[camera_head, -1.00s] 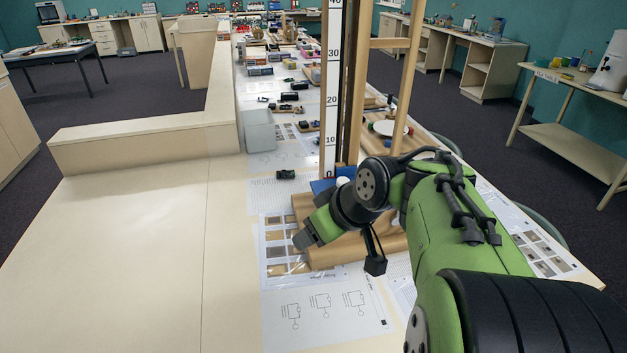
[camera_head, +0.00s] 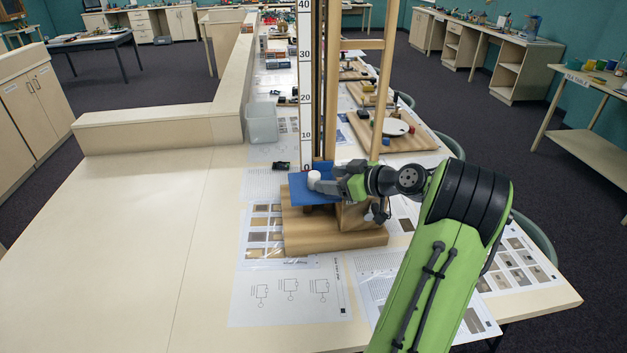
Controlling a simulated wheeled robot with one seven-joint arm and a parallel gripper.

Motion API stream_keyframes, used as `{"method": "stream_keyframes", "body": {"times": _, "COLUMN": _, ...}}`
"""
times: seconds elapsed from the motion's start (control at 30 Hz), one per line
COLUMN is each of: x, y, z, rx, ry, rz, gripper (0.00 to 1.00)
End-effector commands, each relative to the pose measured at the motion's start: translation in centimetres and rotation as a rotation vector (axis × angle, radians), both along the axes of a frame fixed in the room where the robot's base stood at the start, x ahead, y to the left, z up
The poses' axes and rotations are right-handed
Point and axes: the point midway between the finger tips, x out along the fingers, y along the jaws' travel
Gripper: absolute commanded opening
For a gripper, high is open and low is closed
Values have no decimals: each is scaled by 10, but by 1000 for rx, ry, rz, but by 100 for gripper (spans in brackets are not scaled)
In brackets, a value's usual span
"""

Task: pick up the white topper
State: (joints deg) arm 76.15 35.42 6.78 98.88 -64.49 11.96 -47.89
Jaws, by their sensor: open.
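The white topper (camera_head: 314,178) is a small white rounded piece on the blue platform (camera_head: 308,194) of the wooden stand, at the foot of the ruler. My gripper (camera_head: 322,183) reaches in from the right, low over the platform. It is open, with its fingers right at the topper. I cannot tell whether they touch it or stand on both sides of it. Part of the topper's right side is hidden by the gripper.
The wooden stand base (camera_head: 335,242) lies under my gripper. The tall numbered ruler (camera_head: 305,90) and wooden posts (camera_head: 380,95) rise close behind. A grey bin (camera_head: 262,122) stands further back. The left tabletop (camera_head: 130,240) is clear.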

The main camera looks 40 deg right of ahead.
Motion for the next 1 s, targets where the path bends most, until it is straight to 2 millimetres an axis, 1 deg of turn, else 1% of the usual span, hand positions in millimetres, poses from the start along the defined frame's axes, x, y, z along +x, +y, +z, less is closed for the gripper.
{"method": "stream_keyframes", "body": {"times": 0.13, "x": 17, "y": 5, "z": -6, "rx": 2, "ry": 1, "rz": 2, "gripper": 63}}
{"method": "stream_keyframes", "body": {"times": 0.2, "x": 30, "y": 9, "z": -11, "rx": 3, "ry": 2, "rz": 4, "gripper": 63}}
{"method": "stream_keyframes", "body": {"times": 0.33, "x": 49, "y": 12, "z": -19, "rx": 1, "ry": 1, "rz": 2, "gripper": 63}}
{"method": "stream_keyframes", "body": {"times": 0.4, "x": 53, "y": 12, "z": -21, "rx": 1, "ry": 2, "rz": 0, "gripper": 63}}
{"method": "stream_keyframes", "body": {"times": 0.57, "x": 53, "y": 12, "z": -22, "rx": 0, "ry": 2, "rz": -1, "gripper": 63}}
{"method": "stream_keyframes", "body": {"times": 0.6, "x": 53, "y": 12, "z": -22, "rx": 0, "ry": 2, "rz": -1, "gripper": 62}}
{"method": "stream_keyframes", "body": {"times": 0.93, "x": 53, "y": 12, "z": -22, "rx": 0, "ry": 2, "rz": -1, "gripper": 11}}
{"method": "stream_keyframes", "body": {"times": 0.97, "x": 53, "y": 12, "z": -22, "rx": 0, "ry": 2, "rz": -1, "gripper": 8}}
{"method": "stream_keyframes", "body": {"times": 1.0, "x": 53, "y": 12, "z": -22, "rx": 0, "ry": 2, "rz": -1, "gripper": 8}}
